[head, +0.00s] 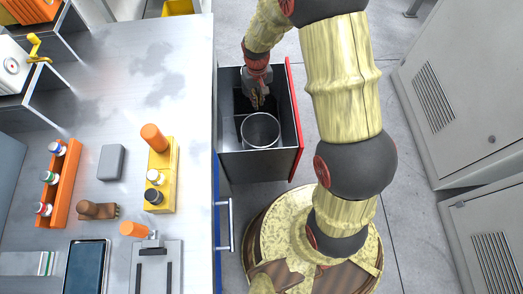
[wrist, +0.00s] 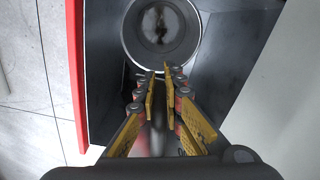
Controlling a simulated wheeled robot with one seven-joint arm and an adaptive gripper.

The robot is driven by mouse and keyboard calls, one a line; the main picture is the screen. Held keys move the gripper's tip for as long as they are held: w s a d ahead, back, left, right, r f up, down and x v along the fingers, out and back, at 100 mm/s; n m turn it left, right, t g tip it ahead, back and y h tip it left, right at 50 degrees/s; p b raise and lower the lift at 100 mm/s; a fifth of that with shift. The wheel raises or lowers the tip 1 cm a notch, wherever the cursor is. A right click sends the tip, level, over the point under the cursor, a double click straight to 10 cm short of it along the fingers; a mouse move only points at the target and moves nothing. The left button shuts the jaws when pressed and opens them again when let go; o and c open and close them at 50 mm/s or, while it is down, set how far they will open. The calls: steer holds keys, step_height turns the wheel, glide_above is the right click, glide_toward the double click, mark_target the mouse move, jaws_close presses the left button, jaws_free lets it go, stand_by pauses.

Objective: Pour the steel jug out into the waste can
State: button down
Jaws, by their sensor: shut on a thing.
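The steel jug (head: 262,128) stands in the open drawer (head: 255,165), its round mouth facing up. The wrist view shows its mouth and grey inside (wrist: 160,35) with dark marks or reflections that I cannot tell apart. My gripper (head: 258,102) reaches down into the drawer at the jug's far side. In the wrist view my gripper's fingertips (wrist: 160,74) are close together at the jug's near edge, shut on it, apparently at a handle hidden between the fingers. I cannot make out the waste can for certain in either view.
The drawer's red front (head: 295,115) is on its right. The grey worktop (head: 180,60) at left bears an orange bottle rack (head: 58,183), a yellow holder (head: 162,175) and a tablet (head: 86,268). A yellow container (head: 178,7) shows at the top. Grey cabinets (head: 455,85) stand at right.

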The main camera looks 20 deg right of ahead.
mark_target(258, 91)
steer(key=shift+r+p, duration=2.35)
steer(key=shift+r, duration=0.7)
steer(key=r+p, duration=0.1)
steer(key=p, duration=0.2)
steer(key=shift+r, duration=0.35)
steer(key=shift+f, duration=0.15)
